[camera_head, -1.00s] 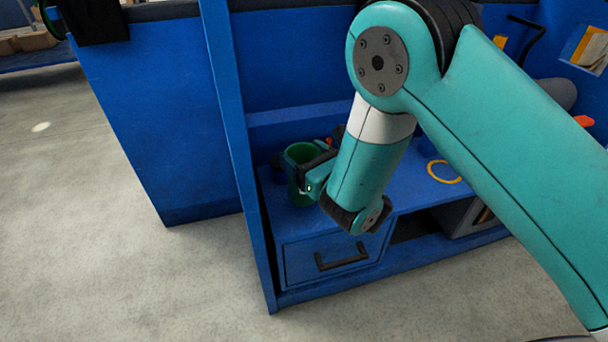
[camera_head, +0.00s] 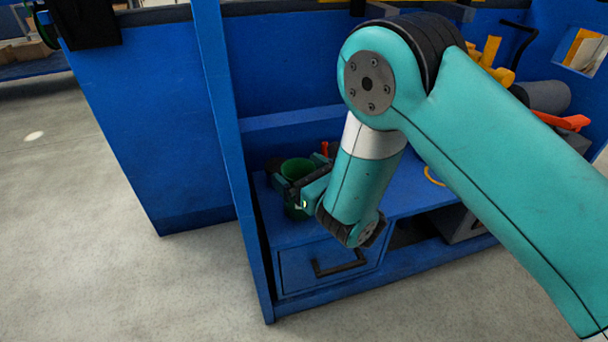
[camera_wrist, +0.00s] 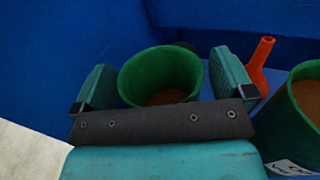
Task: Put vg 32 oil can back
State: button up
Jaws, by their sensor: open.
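A green open-topped can (camera_head: 297,168) stands on the blue shelf surface at the left end, beside the blue upright. My gripper (camera_head: 302,182) is open around it. In the wrist view the same can (camera_wrist: 160,72) sits between my two spread fingers (camera_wrist: 163,80), with a brownish inside. The lower part of the can is hidden by my gripper. A second green can (camera_wrist: 303,100) with a white label stands at the right in the wrist view. Its lettering is too small to read.
A red-orange spout (camera_wrist: 260,62) rises just right of my right finger. A drawer with a black handle (camera_head: 340,263) lies below the shelf. The blue upright (camera_head: 232,130) is close on the left.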

jog(key=shift+r, duration=0.3)
jog(key=b+v, duration=0.2)
jog(key=v, duration=1)
jog(key=w+d+r+m+g+h, duration=0.1)
jog(key=d+r+m+g+h, duration=0.15)
jog(key=m, duration=0.75)
jog(key=w+d+r+m+g+h, duration=0.15)
jog(key=m+h, duration=0.25)
jog(key=m, duration=0.5)
jog(key=s+d+r+m+g, duration=0.1)
jog(key=s+r+m+g, duration=0.4)
jog(key=s+m, duration=0.4)
jog(key=s+d+r+m+g, duration=0.2)
jog(key=s+r+m+g, duration=0.3)
jog(key=s+m, duration=0.3)
jog(key=s+r, duration=0.1)
jog(key=s, duration=0.3)
jog(key=shift+s+d+m+h, duration=0.2)
jog(key=shift+d+m+h, duration=0.05)
jog(key=shift+m+h, duration=0.15)
